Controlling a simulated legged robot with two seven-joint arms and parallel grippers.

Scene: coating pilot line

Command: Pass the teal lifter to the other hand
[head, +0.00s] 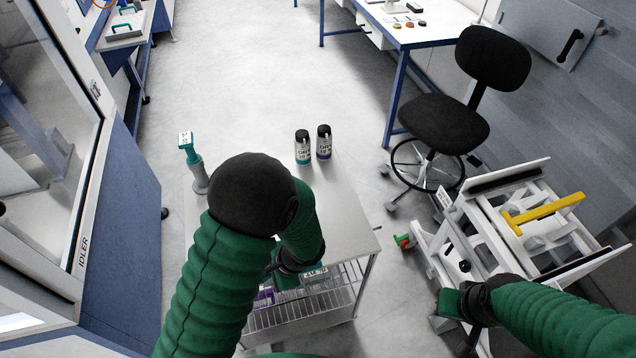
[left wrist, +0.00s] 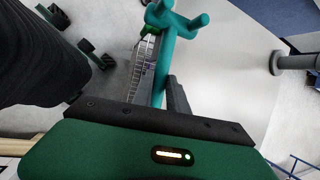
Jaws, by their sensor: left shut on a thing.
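The teal lifter (left wrist: 162,72) stands out from my left gripper in the left wrist view, its forked end at the top. My left gripper (head: 284,266) is shut on it; its green body fills the bottom of the left wrist view. In the head view this gripper is low past the cart's front edge, and my left arm hides much of it and the lifter. My right gripper (head: 452,304) is at the lower right, apart from the left one; its jaw opening does not show clearly.
A metal cart (head: 345,215) holds two dark-capped bottles (head: 303,148) (head: 324,142) and a grey stand (head: 198,175) with a teal, white-labelled top. Items sit on its lower wire shelf. A white frame with a yellow bar (head: 545,212) and a black chair (head: 440,122) stand right. Floor behind is clear.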

